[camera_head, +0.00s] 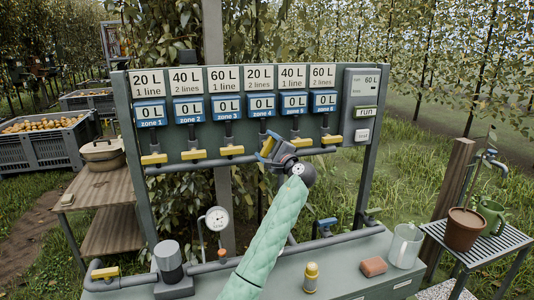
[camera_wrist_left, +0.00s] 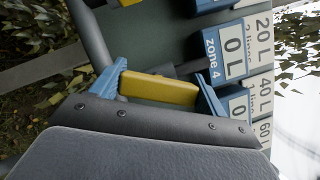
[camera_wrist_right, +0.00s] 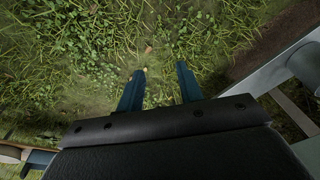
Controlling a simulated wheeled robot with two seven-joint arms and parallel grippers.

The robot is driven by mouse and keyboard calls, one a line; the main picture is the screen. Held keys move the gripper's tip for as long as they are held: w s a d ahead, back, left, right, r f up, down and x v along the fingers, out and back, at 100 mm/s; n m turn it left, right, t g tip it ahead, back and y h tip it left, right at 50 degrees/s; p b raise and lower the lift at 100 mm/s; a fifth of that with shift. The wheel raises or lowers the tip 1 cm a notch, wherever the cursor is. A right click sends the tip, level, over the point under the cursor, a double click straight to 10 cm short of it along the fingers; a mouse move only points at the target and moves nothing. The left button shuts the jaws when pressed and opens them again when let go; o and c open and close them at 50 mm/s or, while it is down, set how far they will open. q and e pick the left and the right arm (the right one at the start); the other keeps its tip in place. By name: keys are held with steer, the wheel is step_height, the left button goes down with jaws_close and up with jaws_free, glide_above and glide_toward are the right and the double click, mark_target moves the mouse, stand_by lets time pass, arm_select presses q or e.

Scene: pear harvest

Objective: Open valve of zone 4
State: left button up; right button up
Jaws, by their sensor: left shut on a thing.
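The zone 4 valve has a yellow handle (camera_head: 267,147) on the panel's pipe, below the blue zone 4 meter (camera_head: 262,106), which reads 0 L. In the head view the handle looks tilted and is partly hidden by my left gripper (camera_head: 271,148). In the left wrist view the yellow handle (camera_wrist_left: 158,89) lies between the two blue fingers, which are shut on its ends; the zone 4 label (camera_wrist_left: 211,52) is beside it. My right gripper (camera_wrist_right: 159,69) is open and empty above grass, and is not in the head view.
The neighbouring zone 3 handle (camera_head: 232,150) and zone 5 handle (camera_head: 301,142) lie crosswise, close on either side.

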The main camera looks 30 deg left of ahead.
arm_select(q)
steer(key=n+g+h+b, duration=0.1)
steer(key=n+b, duration=0.1)
steer(key=n, duration=0.2)
steer(key=shift+f+b, duration=0.2)
steer(key=shift+b, duration=0.2)
steer(key=shift+n+g+h+b, duration=0.3)
steer(key=shift+n+b, duration=0.3)
steer(key=shift+n, duration=0.5)
arm_select(e)
step_height(320, 180, up, 11)
steer(key=s+a, duration=0.1)
steer(key=shift+s+r+t+y, duration=0.2)
steer(key=shift+s+t+y, duration=0.1)
steer(key=shift+a, duration=0.15)
arm_select(q)
steer(key=o, duration=1)
steer(key=shift+s+a, duration=0.1)
